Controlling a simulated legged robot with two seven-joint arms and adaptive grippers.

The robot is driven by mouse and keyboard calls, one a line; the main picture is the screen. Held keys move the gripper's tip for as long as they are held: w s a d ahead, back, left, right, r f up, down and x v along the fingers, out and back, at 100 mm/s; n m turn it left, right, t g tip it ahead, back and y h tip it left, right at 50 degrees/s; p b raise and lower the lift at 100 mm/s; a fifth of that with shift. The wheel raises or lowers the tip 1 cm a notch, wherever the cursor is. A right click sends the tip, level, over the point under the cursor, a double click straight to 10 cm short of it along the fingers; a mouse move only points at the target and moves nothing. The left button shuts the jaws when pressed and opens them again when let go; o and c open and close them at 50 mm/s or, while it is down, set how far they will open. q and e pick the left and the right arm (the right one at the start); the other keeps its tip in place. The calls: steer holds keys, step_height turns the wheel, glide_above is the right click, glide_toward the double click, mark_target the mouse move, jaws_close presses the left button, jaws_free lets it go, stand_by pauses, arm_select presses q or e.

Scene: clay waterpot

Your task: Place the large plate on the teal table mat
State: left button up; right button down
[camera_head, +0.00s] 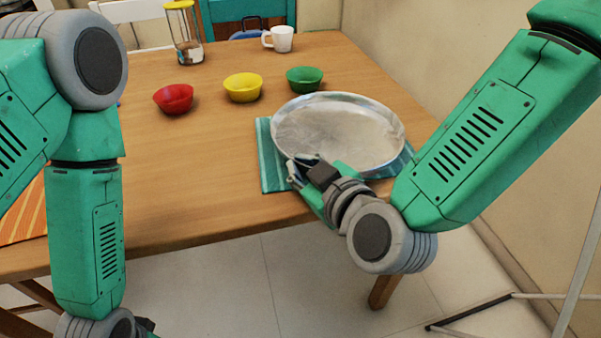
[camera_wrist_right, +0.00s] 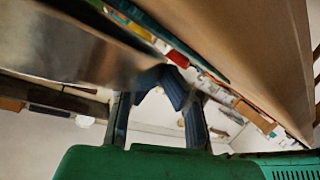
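The large plate (camera_head: 338,130) is a round, shiny metal dish above the teal table mat (camera_head: 272,168). It covers most of the mat, whose left side and front right corner show. I cannot tell whether the plate rests flat or is slightly raised. My right gripper (camera_head: 298,170) is at the plate's near left rim, its fingertips on the rim. In the right wrist view, the fingertips (camera_wrist_right: 162,82) come close together at the edge of the plate (camera_wrist_right: 60,45). My left gripper (camera_head: 146,327) barely shows at the bottom edge; its fingers are hidden.
Red (camera_head: 173,98), yellow (camera_head: 243,87) and green (camera_head: 305,79) bowls stand behind the mat. A white mug (camera_head: 279,39) and a yellow-lidded jar (camera_head: 185,35) are farther back. An orange striped mat (camera_head: 25,212) is at left. The table middle (camera_head: 190,170) is clear.

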steer(key=shift+f, duration=0.55)
steer(key=shift+a, duration=0.4)
steer(key=c, duration=2)
jaws_free()
arm_select(q)
steer(key=shift+a+f, duration=0.25)
steer(key=shift+f, duration=0.1)
steer(key=shift+d, duration=0.1)
arm_select(e)
steer(key=shift+d, duration=0.2)
arm_select(q)
steer(key=shift+r, duration=0.15)
arm_select(e)
steer(key=shift+s, duration=0.1)
